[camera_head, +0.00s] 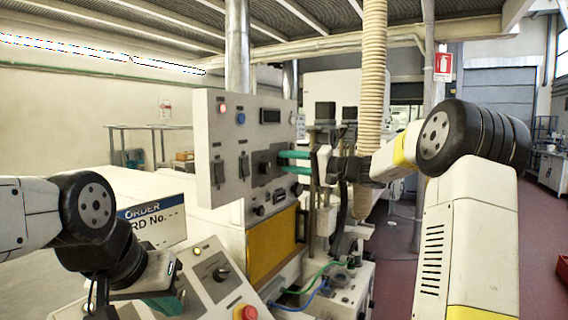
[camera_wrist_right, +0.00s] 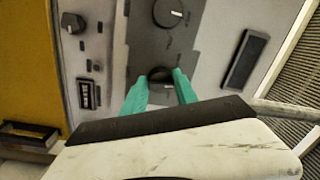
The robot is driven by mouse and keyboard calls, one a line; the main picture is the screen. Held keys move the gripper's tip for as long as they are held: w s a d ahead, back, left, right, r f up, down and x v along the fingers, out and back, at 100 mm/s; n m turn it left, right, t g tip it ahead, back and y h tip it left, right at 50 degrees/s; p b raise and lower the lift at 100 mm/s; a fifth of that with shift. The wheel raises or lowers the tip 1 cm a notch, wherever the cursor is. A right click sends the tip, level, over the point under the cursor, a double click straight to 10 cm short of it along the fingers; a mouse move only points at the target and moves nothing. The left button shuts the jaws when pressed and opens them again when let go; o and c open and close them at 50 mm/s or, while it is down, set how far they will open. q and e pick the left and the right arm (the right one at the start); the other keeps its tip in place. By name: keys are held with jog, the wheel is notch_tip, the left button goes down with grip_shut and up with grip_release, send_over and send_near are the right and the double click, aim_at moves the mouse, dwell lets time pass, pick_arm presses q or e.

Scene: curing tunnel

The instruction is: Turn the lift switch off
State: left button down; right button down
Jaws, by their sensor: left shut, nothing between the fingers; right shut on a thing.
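A grey control panel (camera_head: 245,140) stands in the middle of the head view, with lamps, rocker switches and a dark rotary switch (camera_head: 262,163). My right gripper (camera_head: 286,162) reaches it from the right with green fingers. In the right wrist view my right gripper (camera_wrist_right: 160,80) is shut on a small dark knob (camera_wrist_right: 160,73), its fingertips on either side. A larger round knob (camera_wrist_right: 168,12) with a white pointer sits beyond it on the same dark plate. The labels are too small to read. My left gripper (camera_head: 165,302) is shut and empty at the lower left.
A sloped console with a knob (camera_head: 221,272) and a red stop button (camera_head: 245,313) lies close to my left gripper. A ribbed hose (camera_head: 373,80) hangs behind my right wrist. A yellow panel (camera_head: 272,245) is below the control box.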

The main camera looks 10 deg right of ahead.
jog(key=shift+f+m, duration=0.1)
jog(key=shift+m, duration=1.1)
jog(key=c, duration=1)
grip_release()
jog(key=shift+d, duration=0.1)
jog(key=v, duration=0.7)
jog(key=shift+s+d, duration=0.25)
jog(key=shift+s, duration=0.05)
jog(key=shift+f, duration=0.1)
